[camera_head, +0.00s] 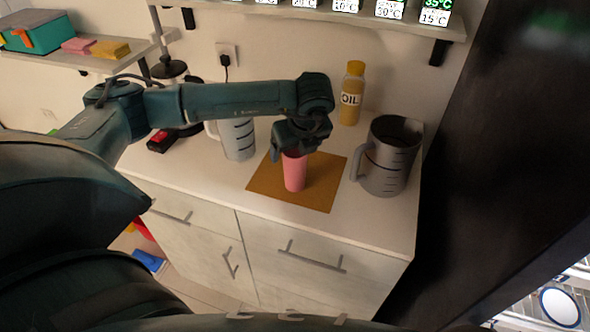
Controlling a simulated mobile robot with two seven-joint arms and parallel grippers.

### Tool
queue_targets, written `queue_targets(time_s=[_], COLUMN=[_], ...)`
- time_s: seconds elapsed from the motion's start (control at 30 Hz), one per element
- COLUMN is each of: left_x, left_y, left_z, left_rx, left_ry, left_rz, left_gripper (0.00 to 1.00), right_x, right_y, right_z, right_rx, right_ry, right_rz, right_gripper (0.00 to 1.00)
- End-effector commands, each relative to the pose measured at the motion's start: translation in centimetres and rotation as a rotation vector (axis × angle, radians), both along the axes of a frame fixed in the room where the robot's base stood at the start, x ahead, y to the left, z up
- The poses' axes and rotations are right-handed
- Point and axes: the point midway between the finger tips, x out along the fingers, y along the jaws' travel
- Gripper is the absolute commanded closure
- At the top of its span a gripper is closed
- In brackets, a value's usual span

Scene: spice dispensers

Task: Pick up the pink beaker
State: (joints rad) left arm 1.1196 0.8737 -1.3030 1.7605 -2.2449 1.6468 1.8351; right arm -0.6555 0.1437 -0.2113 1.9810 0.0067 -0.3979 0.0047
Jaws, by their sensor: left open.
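The pink beaker (295,174) stands upright on a brown mat (321,188) on the white counter. My left arm comes in from the left and bends down over the mat. My left gripper (293,151) is open and points down at the top of the beaker. The gripper covers the beaker's rim, so I cannot tell whether the fingers touch it. My right gripper is not in view.
A grey measuring jug (391,160) stands right of the mat and a white jug (238,140) left of it. An oil bottle (351,95) stands behind. A shelf (330,17) with displays runs above. The counter's front strip is clear.

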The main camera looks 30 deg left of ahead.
Motion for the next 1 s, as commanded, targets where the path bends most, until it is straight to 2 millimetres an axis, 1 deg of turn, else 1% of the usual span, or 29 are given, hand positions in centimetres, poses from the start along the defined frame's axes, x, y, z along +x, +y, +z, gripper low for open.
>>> queue_targets(time_s=[0.03, 0.1, 0.17, 0.3, 0.47, 0.57, 1.0], left_x=[0.0, 0.2, 0.4, 0.5, 0.5, 0.5, 0.5], left_y=[0.2, 0.5, 0.7, 0.9, 0.9, 0.9, 0.8], left_z=[-1.2, -2.3, -2.8, -3.2, -3.1, -3.1, -3.1], left_rx=[0.001, 0.001, 0.001, 0.001, 0.000, 0.000, -0.001], left_ry=[0.002, 0.000, 0.000, -0.001, 0.000, 0.000, 0.000], left_rz=[0.001, 0.003, 0.001, 0.000, 0.000, 0.000, 0.000], left_gripper=[0.21, 0.21, 0.21, 0.21, 0.21, 0.28, 0.64], right_x=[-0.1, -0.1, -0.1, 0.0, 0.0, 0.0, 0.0], right_y=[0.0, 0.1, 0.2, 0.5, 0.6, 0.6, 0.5], right_z=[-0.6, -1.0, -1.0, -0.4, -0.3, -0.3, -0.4], right_rx=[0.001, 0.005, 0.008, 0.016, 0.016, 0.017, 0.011], right_ry=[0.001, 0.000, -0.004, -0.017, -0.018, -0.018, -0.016], right_rz=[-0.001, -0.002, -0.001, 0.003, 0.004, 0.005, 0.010], right_gripper=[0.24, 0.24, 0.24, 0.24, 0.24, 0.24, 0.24])
